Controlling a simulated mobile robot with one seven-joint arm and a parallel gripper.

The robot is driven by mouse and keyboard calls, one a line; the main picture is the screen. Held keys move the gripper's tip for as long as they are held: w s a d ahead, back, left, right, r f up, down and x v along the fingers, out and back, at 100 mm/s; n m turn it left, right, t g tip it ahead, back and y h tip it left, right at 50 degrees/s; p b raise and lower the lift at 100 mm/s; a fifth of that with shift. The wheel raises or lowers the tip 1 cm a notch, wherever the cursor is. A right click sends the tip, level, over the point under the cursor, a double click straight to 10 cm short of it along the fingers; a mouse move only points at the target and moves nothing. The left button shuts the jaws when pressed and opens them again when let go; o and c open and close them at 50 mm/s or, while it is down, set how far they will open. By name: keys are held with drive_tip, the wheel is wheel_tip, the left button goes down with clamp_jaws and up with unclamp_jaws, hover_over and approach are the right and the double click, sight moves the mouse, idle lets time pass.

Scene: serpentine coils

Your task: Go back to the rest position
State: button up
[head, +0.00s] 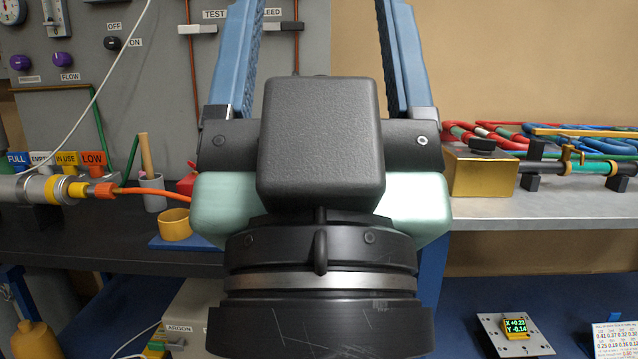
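My gripper (318,20) fills the middle of the head view, seen from behind its dark wrist. Its two blue fingers point up and away, set wide apart, with their far ends cut off by the top edge. The gripper is open, and only the panel and the tan wall show between the fingers. The wrist and palm hide the middle of the bench behind them.
A dark bench (70,230) at left holds a yellow cup (174,226), a grey cup (152,193) and a metal cylinder (28,188) with an orange hose. A metal shelf (545,208) at right bears coloured coils (490,137) and a gold block (483,175).

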wheel_tip(320, 180, up, 38)
drive_tip(key=p, duration=3.7)
drive_tip(key=shift+a, duration=0.1)
